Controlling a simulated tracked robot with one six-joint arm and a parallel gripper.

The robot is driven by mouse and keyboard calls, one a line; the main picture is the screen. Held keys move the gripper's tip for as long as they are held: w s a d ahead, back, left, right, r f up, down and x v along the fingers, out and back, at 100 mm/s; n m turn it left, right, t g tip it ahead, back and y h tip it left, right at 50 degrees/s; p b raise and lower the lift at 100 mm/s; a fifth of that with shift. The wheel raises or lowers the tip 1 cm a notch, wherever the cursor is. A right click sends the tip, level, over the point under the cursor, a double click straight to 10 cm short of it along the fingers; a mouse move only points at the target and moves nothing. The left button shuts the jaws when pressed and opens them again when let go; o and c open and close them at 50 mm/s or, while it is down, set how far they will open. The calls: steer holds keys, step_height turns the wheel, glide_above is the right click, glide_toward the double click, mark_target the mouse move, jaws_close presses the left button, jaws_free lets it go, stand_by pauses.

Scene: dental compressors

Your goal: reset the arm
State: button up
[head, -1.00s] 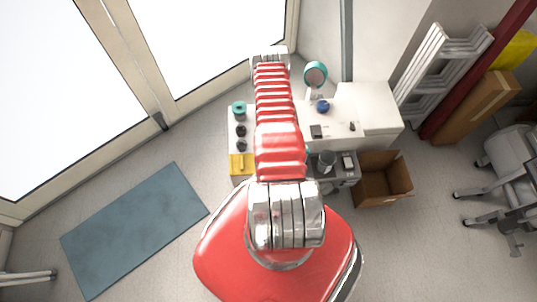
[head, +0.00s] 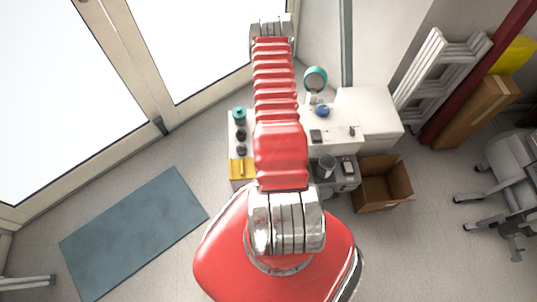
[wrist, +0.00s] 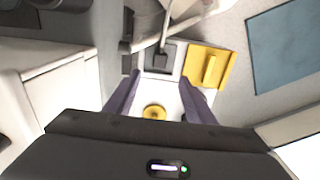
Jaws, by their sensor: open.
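My red arm (head: 276,95) reaches up the middle of the head view, over the white workbench and toward the glass door. My gripper is hidden there behind the arm's end. In the wrist view my gripper (wrist: 159,77) is open, with two dark purple fingers apart and nothing held between them. Below and between the fingers, a yellow round piece (wrist: 155,112) lies on a white surface. A yellow tray with a raised bar (wrist: 208,68) is just past the right finger; it also shows in the head view (head: 241,169).
The white workbench (head: 370,110) holds a teal ring stand (head: 316,78), a blue round item (head: 323,110) and small dark parts. A blue-grey mat (head: 135,232) lies on open floor at left. White ladders (head: 440,75) lean at right.

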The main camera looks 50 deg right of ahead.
steer(key=shift+r, duration=0.2)
stand_by(0.6)
steer(key=s+a+r+g+y, duration=0.2)
steer(key=s+a+r, duration=0.1)
steer(key=s+a, duration=0.25)
steer(key=w+a+r+n, duration=0.1)
steer(key=w+a+r, duration=0.25)
steer(key=r, duration=0.85)
steer(key=w+a+r+n+h, duration=0.15)
steer(key=a+r, duration=0.25)
steer(key=r, duration=0.9)
steer(key=w+a+r+n, duration=0.2)
steer(key=w+a+r, duration=0.15)
steer(key=r, duration=0.85)
steer(key=s+a+r+n+t, duration=0.2)
steer(key=a+r+t, duration=0.1)
steer(key=a+r, duration=0.6)
steer(key=s+a+r+n+t, duration=0.1)
steer(key=a+r+n+t, duration=0.2)
steer(key=a+r, duration=0.6)
step_height(320, 180, up, 7)
steer(key=shift+s+f+t, duration=0.1)
steer(key=shift+s+t, duration=0.25)
steer(key=shift+t, duration=0.45)
